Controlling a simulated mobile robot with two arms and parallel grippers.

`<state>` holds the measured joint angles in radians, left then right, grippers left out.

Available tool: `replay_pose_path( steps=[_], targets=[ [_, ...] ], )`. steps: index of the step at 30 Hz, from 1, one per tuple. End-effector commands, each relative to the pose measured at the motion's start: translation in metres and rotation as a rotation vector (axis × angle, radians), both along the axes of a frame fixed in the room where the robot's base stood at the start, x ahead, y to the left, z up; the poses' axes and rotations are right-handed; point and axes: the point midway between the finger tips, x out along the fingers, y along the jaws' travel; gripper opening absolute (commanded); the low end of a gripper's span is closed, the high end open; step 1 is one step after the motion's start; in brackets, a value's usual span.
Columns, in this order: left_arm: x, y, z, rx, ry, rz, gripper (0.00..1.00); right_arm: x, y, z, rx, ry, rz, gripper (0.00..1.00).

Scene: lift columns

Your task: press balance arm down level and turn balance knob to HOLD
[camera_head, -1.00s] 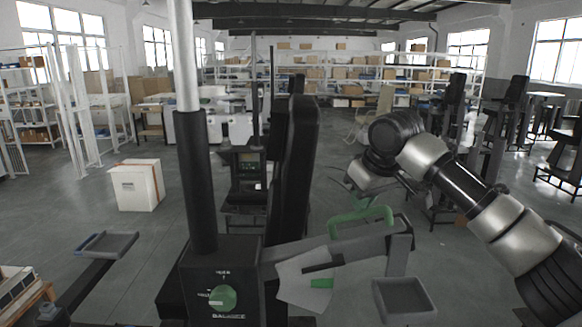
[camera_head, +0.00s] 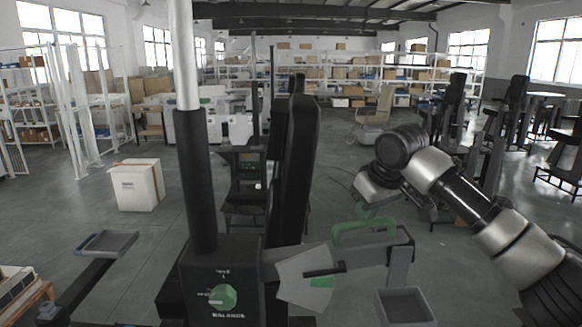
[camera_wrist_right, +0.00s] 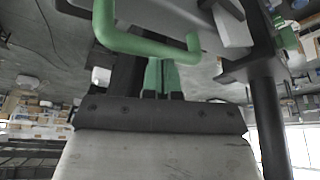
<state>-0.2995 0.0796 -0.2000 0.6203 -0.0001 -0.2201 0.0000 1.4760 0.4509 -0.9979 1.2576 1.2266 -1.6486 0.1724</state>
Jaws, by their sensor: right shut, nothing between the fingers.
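The grey balance arm (camera_head: 285,255) extends right from a dark box on the column and slopes up slightly. A green handle (camera_head: 363,231) stands on its outer part. Its dark pointer (camera_head: 324,271) sits just above the green mark (camera_head: 321,282) on a pale plate. The green balance knob (camera_head: 223,298) is on the box's front; its pale mark seems to face left, and the lettering is small. My right gripper (camera_head: 372,210) is shut at the handle. In the wrist view, its green fingers (camera_wrist_right: 161,77) meet or overlap the green handle (camera_wrist_right: 145,45); contact is unclear. My left gripper is out of view.
Another tray (camera_head: 107,243) is at left on a dark beam. A tall column (camera_head: 198,180) rises from the box. A white carton (camera_head: 137,185) stands on the floor behind, with open floor around it.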

Motion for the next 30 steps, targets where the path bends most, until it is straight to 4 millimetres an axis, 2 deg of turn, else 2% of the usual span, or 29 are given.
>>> replay_pose_path(
  steps=[24, 30],
  targets=[
    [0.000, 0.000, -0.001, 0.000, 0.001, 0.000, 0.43, 0.000, -0.012, -0.034, -0.001, 0.003, 0.000, 0.00],
    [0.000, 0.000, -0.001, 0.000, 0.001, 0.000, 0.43, 0.000, -0.012, -0.035, 0.000, 0.002, 0.000, 0.00]
  ],
)
